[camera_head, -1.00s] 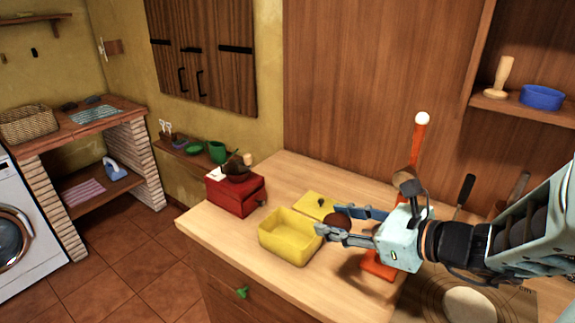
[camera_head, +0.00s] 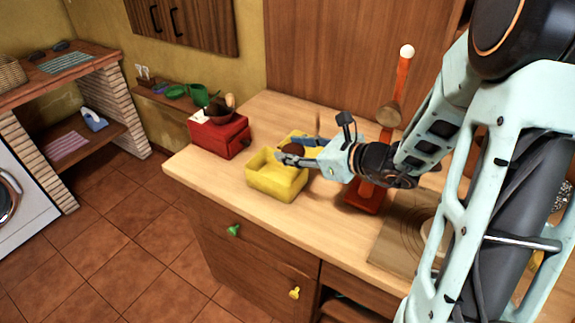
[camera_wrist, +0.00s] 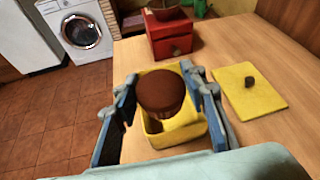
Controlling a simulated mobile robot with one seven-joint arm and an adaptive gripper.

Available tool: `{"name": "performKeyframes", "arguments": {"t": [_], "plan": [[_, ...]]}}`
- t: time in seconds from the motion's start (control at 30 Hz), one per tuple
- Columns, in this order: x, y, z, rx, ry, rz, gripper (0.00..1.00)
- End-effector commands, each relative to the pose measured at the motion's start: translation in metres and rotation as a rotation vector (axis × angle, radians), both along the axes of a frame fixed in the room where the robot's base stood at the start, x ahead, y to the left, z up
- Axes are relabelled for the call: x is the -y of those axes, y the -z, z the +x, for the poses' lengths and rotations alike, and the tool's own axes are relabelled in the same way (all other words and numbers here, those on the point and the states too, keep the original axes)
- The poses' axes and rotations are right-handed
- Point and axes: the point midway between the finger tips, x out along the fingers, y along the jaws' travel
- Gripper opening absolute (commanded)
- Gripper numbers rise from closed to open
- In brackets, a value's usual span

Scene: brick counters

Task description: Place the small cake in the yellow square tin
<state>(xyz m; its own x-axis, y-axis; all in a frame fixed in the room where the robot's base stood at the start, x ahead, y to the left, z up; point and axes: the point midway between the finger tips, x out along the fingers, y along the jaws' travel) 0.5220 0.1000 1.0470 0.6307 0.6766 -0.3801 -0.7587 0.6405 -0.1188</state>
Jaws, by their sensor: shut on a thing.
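A small brown cake (camera_wrist: 162,92) with a rounded top is between the fingers of my gripper (camera_wrist: 165,88) in the wrist view. My gripper is shut on it and holds it over the yellow square tin (camera_wrist: 192,139). In the head view the cake (camera_head: 293,150) shows between the fingertips of my gripper (camera_head: 298,148), above the far right part of the tin (camera_head: 275,182). The fingers hide part of the tin's rim. The wrist view does not show clearly how far the cake is above the tin's floor.
The tin's yellow lid (camera_wrist: 250,88) with a dark knob lies to the right of the tin. A red coffee grinder (camera_wrist: 169,37) stands behind the tin. A red-orange upright stand (camera_head: 365,194) is right of my gripper. Bare wooden counter (camera_head: 215,172) lies left of the tin.

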Motion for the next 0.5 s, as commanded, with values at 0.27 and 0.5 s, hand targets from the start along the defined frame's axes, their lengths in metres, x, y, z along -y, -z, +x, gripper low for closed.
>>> {"name": "performKeyframes", "arguments": {"t": [0.27, 0.5], "plan": [[-0.009, 0.027, 0.021, 0.002, -0.001, -0.001, 0.15], [-0.012, 0.051, 0.028, 0.001, 0.000, -0.001, 0.15]]}}
